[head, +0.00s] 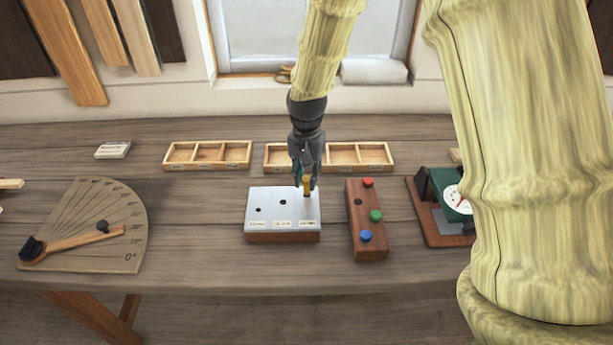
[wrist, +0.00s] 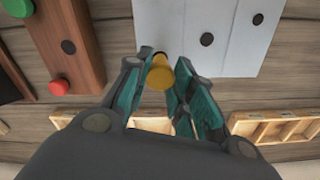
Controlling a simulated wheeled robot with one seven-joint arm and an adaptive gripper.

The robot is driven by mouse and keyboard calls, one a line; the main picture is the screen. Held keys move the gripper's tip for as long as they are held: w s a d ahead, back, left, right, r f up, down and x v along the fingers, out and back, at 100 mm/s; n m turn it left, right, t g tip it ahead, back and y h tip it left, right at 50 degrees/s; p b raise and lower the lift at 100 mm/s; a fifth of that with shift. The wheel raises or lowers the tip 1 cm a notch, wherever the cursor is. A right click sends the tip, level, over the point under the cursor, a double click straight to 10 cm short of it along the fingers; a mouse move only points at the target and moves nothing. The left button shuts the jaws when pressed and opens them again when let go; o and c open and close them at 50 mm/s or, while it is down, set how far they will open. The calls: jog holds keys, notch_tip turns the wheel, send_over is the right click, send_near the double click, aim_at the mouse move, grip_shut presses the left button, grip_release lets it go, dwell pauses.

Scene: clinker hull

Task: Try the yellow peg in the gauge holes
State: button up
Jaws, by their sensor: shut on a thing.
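The yellow peg (head: 307,187) is between the fingertips of my gripper (head: 306,180), over the rightmost hole position of the gauge block (head: 270,223). In the wrist view my gripper (wrist: 163,80) is shut on the peg's round yellow head (wrist: 160,74). The gauge is a pale metal plate on a wooden base, with a small label near each hole. Its left hole (head: 259,210) and middle hole (head: 283,202) are open and empty. The peg and fingers hide the right hole, so I cannot tell how deep the peg sits in it.
A wooden peg rack (head: 354,233) stands close on the right, with red, green and blue pegs and one empty hole. Divided wooden trays (head: 208,166) lie behind. A dial gauge (head: 453,200) is at the right, a protractor board (head: 95,215) at the left.

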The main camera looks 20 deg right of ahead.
jog(key=shift+r+p, duration=0.85)
jog(key=shift+r, duration=0.4)
